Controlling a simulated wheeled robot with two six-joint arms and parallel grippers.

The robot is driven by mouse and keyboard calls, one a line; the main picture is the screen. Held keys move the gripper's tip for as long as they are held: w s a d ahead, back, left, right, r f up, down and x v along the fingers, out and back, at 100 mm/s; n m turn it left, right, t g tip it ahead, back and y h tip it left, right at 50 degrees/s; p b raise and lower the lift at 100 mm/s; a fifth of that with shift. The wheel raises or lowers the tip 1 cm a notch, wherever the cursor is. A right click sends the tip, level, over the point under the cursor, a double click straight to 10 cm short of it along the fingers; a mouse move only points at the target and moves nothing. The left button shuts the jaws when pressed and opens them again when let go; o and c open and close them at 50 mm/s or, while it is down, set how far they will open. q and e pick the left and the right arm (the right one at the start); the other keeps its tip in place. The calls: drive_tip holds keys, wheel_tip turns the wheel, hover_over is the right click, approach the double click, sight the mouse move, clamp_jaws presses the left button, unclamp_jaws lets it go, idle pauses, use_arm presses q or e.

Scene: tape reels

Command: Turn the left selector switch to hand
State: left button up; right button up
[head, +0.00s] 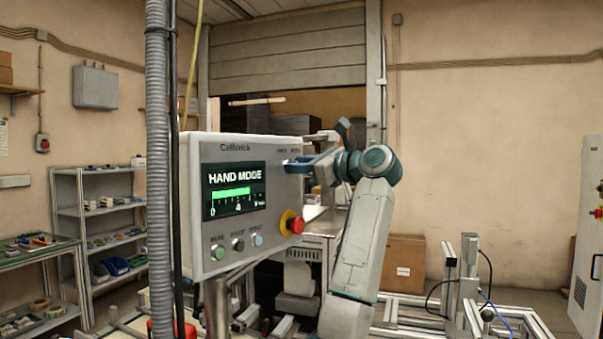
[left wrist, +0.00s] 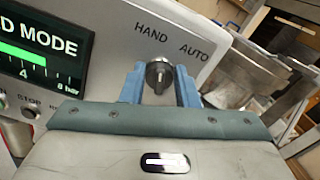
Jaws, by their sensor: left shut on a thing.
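The selector switch (left wrist: 159,75) is a metal knob on the upper right of the grey control panel (left wrist: 198,14). In the left wrist view it sits below the printed words HAND and AUTO. Its bar stands nearly upright in that picture, its upper end toward HAND. My left gripper (left wrist: 160,88) has its blue fingers on both sides of the knob and is shut on it. In the head view my left gripper (head: 292,164) reaches the panel from the right and hides the knob. The panel screen (head: 234,190) reads HAND MODE. My right gripper is not in view.
A red emergency stop button (head: 297,224) on a yellow base sticks out below the gripper. Several small buttons (head: 238,244) line the panel's lower edge. A grey corrugated hose (head: 157,150) runs down at the panel's left. A cardboard box (head: 404,262) stands behind my arm.

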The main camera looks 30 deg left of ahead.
use_arm(q)
drive_tip(key=shift+s+f+n+b, duration=0.1)
drive_tip(key=shift+n+b, duration=0.4)
drive_tip(key=shift+n, duration=1)
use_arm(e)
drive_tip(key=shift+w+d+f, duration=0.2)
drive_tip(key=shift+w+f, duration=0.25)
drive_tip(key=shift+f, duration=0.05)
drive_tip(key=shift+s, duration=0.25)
use_arm(q)
drive_tip(key=o, duration=1)
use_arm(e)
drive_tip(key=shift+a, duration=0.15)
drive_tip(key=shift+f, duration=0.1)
use_arm(q)
drive_tip(key=shift+d, duration=0.1)
